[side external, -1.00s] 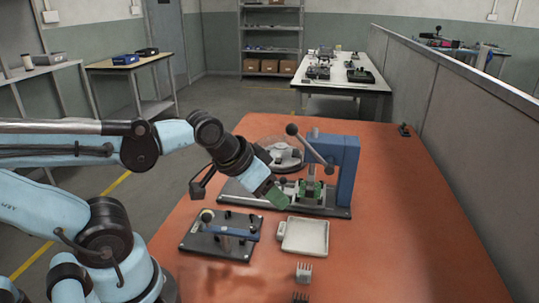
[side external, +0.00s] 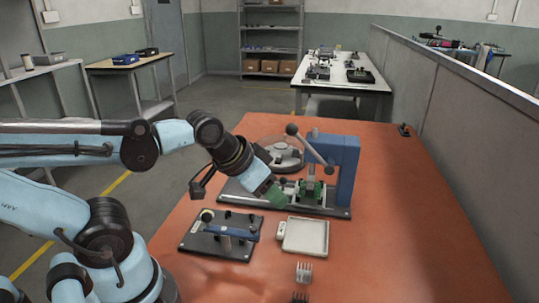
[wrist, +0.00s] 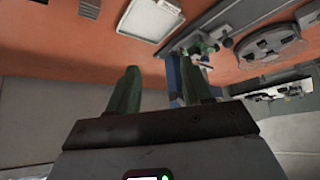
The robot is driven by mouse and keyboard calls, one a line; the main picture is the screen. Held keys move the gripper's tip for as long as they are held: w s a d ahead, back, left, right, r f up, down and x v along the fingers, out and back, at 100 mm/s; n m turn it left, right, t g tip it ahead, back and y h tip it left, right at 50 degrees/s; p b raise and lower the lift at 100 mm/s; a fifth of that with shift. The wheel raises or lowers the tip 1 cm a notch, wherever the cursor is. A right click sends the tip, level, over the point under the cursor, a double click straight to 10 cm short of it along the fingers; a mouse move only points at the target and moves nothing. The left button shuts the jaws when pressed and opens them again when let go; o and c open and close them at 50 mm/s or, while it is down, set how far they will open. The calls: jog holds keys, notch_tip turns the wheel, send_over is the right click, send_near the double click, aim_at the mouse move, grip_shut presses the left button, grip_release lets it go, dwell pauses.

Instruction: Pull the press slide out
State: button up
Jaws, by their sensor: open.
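The press (side external: 346,172) has a blue frame, a dark base plate and a lever with a black ball knob. Its slide (side external: 311,191) appears to be the part with green pieces low in front of the blue frame; its exact outline is too small to tell. Green pieces of the press also show in the wrist view (wrist: 203,48). My gripper (side external: 275,197) is just left of the slide area, above the base plate, tilted down to the right. In the wrist view its green fingers (wrist: 160,82) are apart with nothing between them. Whether a finger touches the press is unclear.
A white tray (side external: 289,249) lies in front of the press. A dark fixture plate with a blue bar (side external: 232,233) sits to its left. Small finned grey pieces (side external: 304,272) lie nearer.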

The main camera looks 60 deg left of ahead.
notch_tip(320, 180, up, 13)
jog(key=w+a+n+g+h, duration=0.2)
jog(key=w+a+n+g, duration=0.45)
jog(key=w+a, duration=0.85)
jog(key=shift+t, duration=0.25)
jog(key=s+a+x, duration=0.1)
jog(key=x, duration=0.6)
jog(key=s+a+x, duration=0.1)
jog(key=x, duration=0.6)
jog(key=s+a+f+x, duration=0.1)
jog(key=x, duration=0.7)
jog(key=shift+a, duration=0.35)
grip_shut()
